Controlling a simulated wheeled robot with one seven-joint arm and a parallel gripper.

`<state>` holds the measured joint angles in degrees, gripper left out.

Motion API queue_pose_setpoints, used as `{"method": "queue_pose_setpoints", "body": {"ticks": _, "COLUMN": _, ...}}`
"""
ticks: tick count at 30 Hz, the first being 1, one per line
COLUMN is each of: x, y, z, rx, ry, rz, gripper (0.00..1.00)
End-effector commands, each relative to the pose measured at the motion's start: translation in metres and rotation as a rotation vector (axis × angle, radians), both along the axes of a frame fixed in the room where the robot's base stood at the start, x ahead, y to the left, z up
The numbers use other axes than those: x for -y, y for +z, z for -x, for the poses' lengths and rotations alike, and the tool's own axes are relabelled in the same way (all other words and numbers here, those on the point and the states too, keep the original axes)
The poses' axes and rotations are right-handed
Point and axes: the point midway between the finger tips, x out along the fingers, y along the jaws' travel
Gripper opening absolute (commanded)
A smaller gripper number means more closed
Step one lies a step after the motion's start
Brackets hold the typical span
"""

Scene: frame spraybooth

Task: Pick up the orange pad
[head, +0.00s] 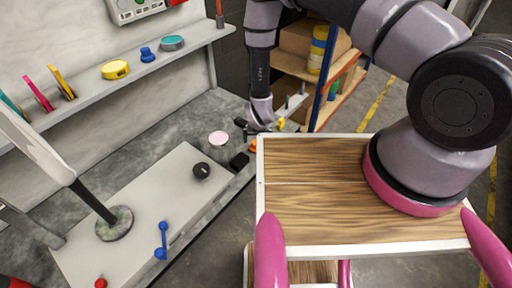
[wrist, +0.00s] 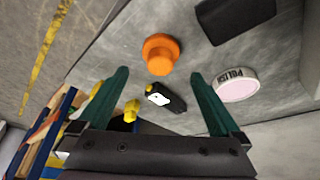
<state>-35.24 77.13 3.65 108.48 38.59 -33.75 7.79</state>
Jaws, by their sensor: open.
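The orange pad (wrist: 160,54) is a round orange piece with a wider flange and a narrower raised part. It lies on the grey bench top, just beyond the fingertips and roughly centred between them in the wrist view. In the head view only a small orange part (head: 253,147) shows below my gripper (head: 260,130), by the bench edge. My gripper also shows in the wrist view (wrist: 158,78). Its two dark green fingers are wide apart with nothing held between them, and I see no contact with the pad.
A pink-topped white disc (wrist: 237,85) marked POLISH and a black block (wrist: 233,20) lie right of the pad. A small black item (wrist: 165,98) with a white label and a yellow piece (wrist: 131,110) are near the fingers. A shelf unit (head: 325,85) stands behind.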

Motion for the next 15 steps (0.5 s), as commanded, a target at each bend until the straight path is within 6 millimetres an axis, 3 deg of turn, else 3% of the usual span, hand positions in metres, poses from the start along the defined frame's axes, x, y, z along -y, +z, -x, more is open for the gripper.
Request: {"method": "queue_pose_setpoints", "body": {"ticks": 15, "x": -0.002, "y": -0.055, "z": -0.018, "rx": 0.001, "ry": 0.000, "rz": 0.000, "gripper": 1.00}}
